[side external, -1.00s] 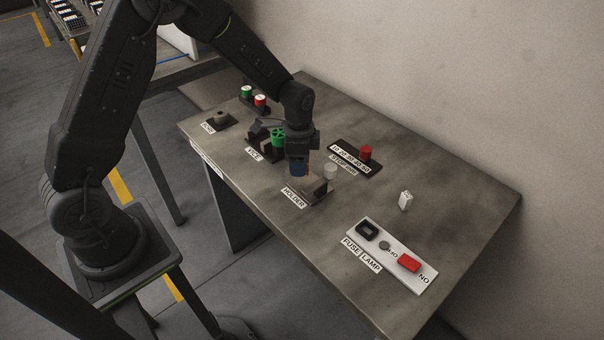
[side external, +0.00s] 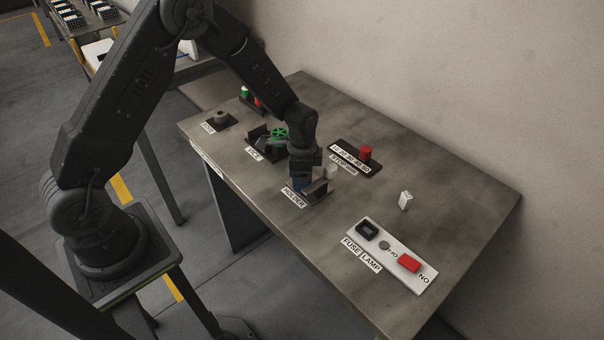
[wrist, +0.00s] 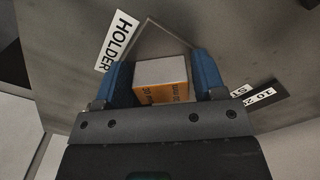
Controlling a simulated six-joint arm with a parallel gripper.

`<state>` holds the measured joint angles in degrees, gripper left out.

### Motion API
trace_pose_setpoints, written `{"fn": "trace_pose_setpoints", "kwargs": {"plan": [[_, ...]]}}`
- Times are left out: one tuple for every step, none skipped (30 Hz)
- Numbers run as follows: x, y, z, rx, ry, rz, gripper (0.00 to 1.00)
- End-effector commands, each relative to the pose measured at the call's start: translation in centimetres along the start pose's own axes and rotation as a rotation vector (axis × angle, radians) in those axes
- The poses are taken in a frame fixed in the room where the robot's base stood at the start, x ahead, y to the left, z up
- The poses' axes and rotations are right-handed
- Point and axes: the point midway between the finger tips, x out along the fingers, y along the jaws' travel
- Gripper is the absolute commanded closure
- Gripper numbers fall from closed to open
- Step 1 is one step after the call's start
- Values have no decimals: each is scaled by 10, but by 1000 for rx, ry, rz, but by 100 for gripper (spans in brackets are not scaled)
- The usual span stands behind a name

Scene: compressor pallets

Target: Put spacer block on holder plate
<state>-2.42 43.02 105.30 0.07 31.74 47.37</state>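My gripper (wrist: 164,82) has its two blue fingers on either side of the spacer block (wrist: 160,75), a pale block with an orange printed label. The fingers appear closed on it. In the side external view my gripper (side external: 301,184) points down at the HOLDER station, low over the holder plate (side external: 317,193). The holder plate has a dark upright part on its near right side. The block is mostly hidden there by the fingers and this upright. I cannot tell whether the block touches the plate. The HOLDER label (wrist: 117,41) shows at upper left in the wrist view.
A vice (side external: 266,142) with a green part stands behind left. A dark stop rack with a red cylinder (side external: 366,153) is at the right. A whitish piece (side external: 331,171) is close behind the holder.

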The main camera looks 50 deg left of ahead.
Motion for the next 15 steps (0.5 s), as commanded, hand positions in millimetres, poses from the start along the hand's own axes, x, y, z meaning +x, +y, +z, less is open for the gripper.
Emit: {"fn": "trace_pose_setpoints", "kwargs": {"plan": [[0,0,0,0,0,0,37],[0,0,0,0,0,0,37],[0,0,0,0,0,0,37],[0,0,0,0,0,0,37],[0,0,0,0,0,0,37],[-1,0,0,0,0,0,37],[-2,0,0,0,1,-1,37],[-4,0,0,0,1,-1,37],[-7,0,0,0,2,-2,37],[-11,0,0,0,2,-2,37],[-14,0,0,0,2,-2,37],[-21,-1,-1,0,3,-4,37],[-27,-1,-1,0,4,-4,37],[-33,-1,-1,0,4,-4,37],[-41,-1,-1,0,4,-4,37]]}}
